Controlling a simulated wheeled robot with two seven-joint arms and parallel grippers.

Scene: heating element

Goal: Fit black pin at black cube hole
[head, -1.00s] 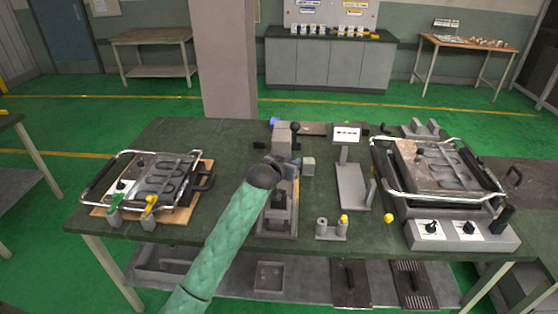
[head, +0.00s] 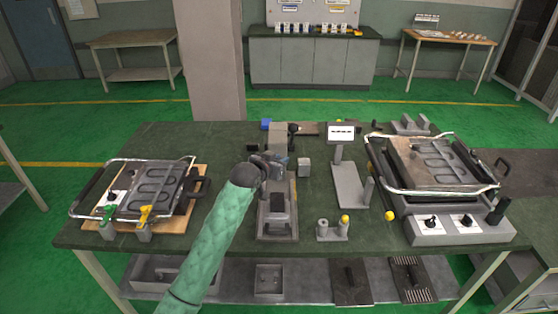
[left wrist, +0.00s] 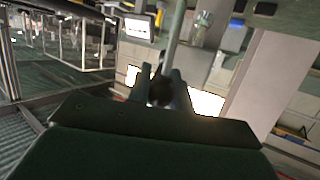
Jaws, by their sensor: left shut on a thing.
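My left gripper (head: 272,164) is over the grey press-like fixture (head: 277,222) in the middle of the table. In the left wrist view its two fingers (left wrist: 161,88) are closed around a small dark thing (left wrist: 158,92); I cannot tell whether this is the black pin. A thin grey rod (left wrist: 175,38) rises just beyond the fingertips. A black block (head: 277,203) sits in the fixture below the gripper; any hole in it is too small to see. I cannot single out the black pin. My right gripper is not in view.
A heater unit on a wooden board (head: 183,215) stands at the left, a larger one with a control box (head: 432,230) at the right. A small grey cube (head: 304,167), a sign stand (head: 347,186) and a two-post holder (head: 332,232) are close to the fixture. The green table (head: 170,142) is clear at back left.

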